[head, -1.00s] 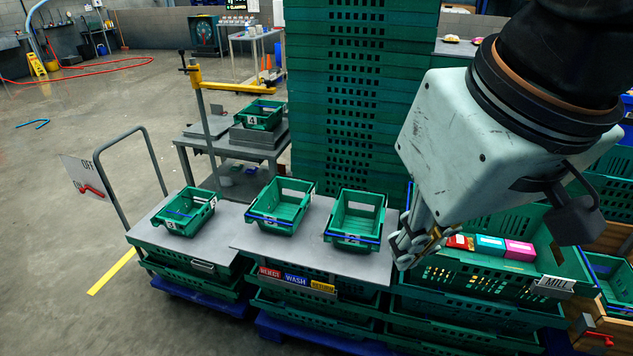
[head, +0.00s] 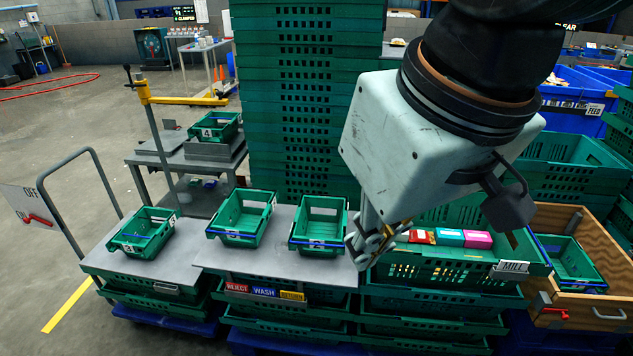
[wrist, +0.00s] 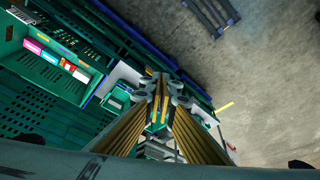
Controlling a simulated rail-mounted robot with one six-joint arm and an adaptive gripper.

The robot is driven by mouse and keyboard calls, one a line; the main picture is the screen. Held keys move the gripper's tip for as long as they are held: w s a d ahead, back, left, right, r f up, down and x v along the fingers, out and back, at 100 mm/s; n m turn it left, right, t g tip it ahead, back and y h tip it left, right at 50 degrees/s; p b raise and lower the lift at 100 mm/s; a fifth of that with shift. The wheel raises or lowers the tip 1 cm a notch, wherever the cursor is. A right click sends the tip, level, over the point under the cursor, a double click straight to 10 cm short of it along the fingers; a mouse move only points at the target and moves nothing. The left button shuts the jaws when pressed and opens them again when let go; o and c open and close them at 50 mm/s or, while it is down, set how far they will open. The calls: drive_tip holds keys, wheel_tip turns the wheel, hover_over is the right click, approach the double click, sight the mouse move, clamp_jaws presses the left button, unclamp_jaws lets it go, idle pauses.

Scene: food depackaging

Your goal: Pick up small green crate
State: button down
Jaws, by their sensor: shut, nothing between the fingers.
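Several small green crates show in the head view. One small green crate (head: 142,232) sits on the left grey tabletop, one (head: 241,217) on the middle tabletop, and one (head: 319,223) beside it to the right. Another small green crate (head: 216,127) with a 4 on it stands on the table behind. One more (head: 574,262) lies in a wooden drawer at the right. My gripper (head: 372,243) is shut and empty, just right of the right-hand crate on the middle tabletop. It also shows in the wrist view (wrist: 163,88), where its fingers hide part of what lies beyond.
A large green crate (head: 440,270) marked MILL holds red, blue and pink packets. A tall stack of green crates (head: 310,100) rises behind the tabletops. A yellow-armed post (head: 160,100) stands at the left. The floor at the left is open.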

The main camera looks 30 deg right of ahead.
drive_tip(key=shift+s+f, duration=0.1)
drive_tip(key=c, duration=2.5)
unclamp_jaws()
drive_tip(key=shift+c, duration=0.2)
drive_tip(key=shift+d, duration=0.1)
